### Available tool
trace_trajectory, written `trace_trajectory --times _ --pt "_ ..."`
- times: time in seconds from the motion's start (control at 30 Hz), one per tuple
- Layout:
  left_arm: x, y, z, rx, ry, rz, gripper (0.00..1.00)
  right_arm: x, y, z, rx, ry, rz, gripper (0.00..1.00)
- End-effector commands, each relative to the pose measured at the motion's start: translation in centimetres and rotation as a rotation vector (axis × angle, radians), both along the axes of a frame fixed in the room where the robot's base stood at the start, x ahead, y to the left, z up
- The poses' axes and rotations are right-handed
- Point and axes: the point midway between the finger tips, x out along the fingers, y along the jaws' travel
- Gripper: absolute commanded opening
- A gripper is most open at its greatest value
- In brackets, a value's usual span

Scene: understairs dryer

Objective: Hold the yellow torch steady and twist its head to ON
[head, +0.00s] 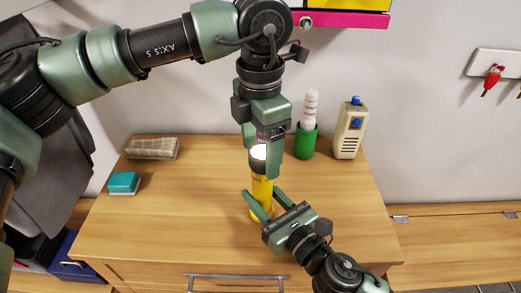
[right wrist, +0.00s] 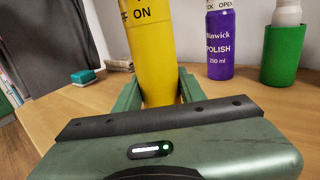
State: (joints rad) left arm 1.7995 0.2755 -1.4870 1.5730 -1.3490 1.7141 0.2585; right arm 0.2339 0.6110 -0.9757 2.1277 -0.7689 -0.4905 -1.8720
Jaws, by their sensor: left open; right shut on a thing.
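The yellow torch (head: 262,190) stands upright on the wooden cabinet top, with a pale lens facing up. My right gripper (head: 261,208) is shut on its lower body from the front right. In the right wrist view the torch (right wrist: 158,60) sits between both fingers, with "ON" printed on its yellow body below a yellow part with dark marks, cut off at the top edge. My left gripper (head: 262,157) points down from above and is open, its fingers on either side of the torch head in the head view. Whether they touch it I cannot tell.
A purple polish bottle (right wrist: 220,48) stands behind the torch. A green cup (head: 306,143) holding a white bottle and a beige device (head: 349,133) stand at the back right. A teal sponge (head: 123,184) and a grey bundle (head: 152,148) lie left.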

Motion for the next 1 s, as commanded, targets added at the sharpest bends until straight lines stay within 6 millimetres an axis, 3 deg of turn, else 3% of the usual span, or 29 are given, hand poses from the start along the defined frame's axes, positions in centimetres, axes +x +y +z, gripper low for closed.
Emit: trace_trajectory --times 0.5,0.7,1.0 --pt "0.1 -0.1 9.8 -0.002 -0.002 0.001 0.72 0.0 0.0 -0.1 0.000 0.003 0.001 0.00" --pt "0.0 -0.1 11.3 -0.001 0.000 0.000 0.72 0.0 0.0 -0.1 0.001 0.002 0.001 0.00" --pt "0.0 0.0 11.5 -0.001 0.000 0.000 0.72 0.0 0.0 -0.1 0.001 0.002 0.000 0.00"
